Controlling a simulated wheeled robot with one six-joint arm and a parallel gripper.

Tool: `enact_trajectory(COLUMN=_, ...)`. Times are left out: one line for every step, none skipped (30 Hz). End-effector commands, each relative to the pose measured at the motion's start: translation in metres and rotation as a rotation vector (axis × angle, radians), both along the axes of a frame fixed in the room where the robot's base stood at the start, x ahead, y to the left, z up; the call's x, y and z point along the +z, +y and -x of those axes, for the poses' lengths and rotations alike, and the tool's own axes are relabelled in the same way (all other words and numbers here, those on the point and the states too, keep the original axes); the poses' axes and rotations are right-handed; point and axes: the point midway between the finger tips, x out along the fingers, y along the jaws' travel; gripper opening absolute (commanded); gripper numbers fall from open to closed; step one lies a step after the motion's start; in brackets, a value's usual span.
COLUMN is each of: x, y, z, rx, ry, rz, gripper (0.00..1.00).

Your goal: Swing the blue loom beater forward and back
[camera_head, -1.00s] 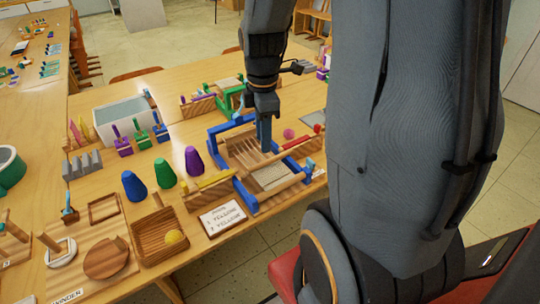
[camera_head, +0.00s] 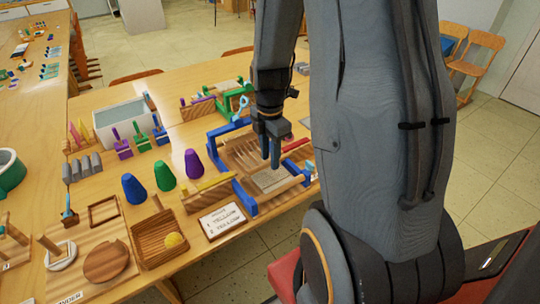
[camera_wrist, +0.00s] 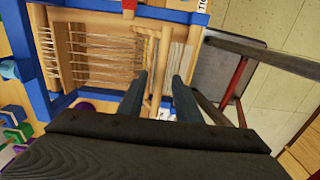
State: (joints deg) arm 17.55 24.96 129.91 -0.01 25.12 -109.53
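The blue-framed loom (camera_head: 248,203) stands on the wooden table, with strung threads and a woven patch (camera_head: 271,180) inside it. It also shows in the wrist view, with its blue side (camera_wrist: 37,90) at the left. My gripper (camera_head: 271,164) points down into the loom frame near the woven patch. In the wrist view its two dark fingers (camera_wrist: 159,80) are apart, one on each side of a pale wooden crossbar (camera_wrist: 163,58) that looks like the beater's bar. I cannot see firm contact. My gripper hides part of the crossbar in the head view.
Blue, green and purple cones (camera_head: 164,175) stand left of the loom. A wooden box (camera_head: 141,229) with a yellow ball and a lettered sign (camera_head: 222,218) are at the front. A second, green loom (camera_head: 226,101) stands behind. A dark seat (camera_wrist: 232,66) is beyond the table edge.

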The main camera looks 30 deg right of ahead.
Motion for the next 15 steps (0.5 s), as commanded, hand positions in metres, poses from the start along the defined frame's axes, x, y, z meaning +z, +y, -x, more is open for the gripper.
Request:
enact_trajectory(x=-0.0024, y=0.0002, z=0.0003, rx=0.0, ry=0.001, rz=0.0, gripper=0.31)
enact_trajectory(x=-0.0032, y=0.0002, z=0.0003, rx=0.0, ry=0.001, rz=0.0, gripper=0.31)
enact_trajectory(x=-0.0039, y=0.0001, z=0.0002, rx=0.0, ry=0.0, rz=0.0, gripper=0.31)
enact_trajectory(x=-0.0043, y=0.0001, z=0.0002, rx=0.0, ry=0.0, rz=0.0, gripper=0.31)
enact_trajectory(x=-0.0044, y=0.0001, z=0.0002, rx=0.0, ry=0.0, rz=0.0, gripper=0.31)
enact_trajectory(x=-0.0045, y=0.0001, z=0.0001, rx=0.0, ry=0.0, rz=0.0, gripper=0.31)
enact_trajectory(x=-0.0045, y=0.0001, z=0.0001, rx=0.0, ry=0.0, rz=0.0, gripper=0.31)
enact_trajectory(x=-0.0044, y=0.0001, z=0.0001, rx=0.0, ry=0.0, rz=0.0, gripper=0.31)
enact_trajectory(x=-0.0044, y=0.0001, z=0.0001, rx=0.0, ry=0.0, rz=0.0, gripper=0.31)
enact_trajectory(x=-0.0044, y=0.0001, z=0.0001, rx=0.0, ry=0.0, rz=0.0, gripper=0.31)
enact_trajectory(x=-0.0044, y=0.0001, z=0.0001, rx=0.0, ry=0.0, rz=0.0, gripper=0.29)
enact_trajectory(x=-0.0044, y=0.0001, z=0.0002, rx=0.0, ry=0.0, rz=0.0, gripper=0.23)
enact_trajectory(x=-0.0043, y=0.0001, z=0.0001, rx=0.0, ry=0.0, rz=0.0, gripper=0.17)
enact_trajectory(x=-0.0043, y=0.0001, z=0.0001, rx=0.0, ry=0.0, rz=0.0, gripper=0.12)
enact_trajectory(x=-0.0043, y=0.0001, z=0.0002, rx=0.0, ry=0.0, rz=0.0, gripper=0.06)
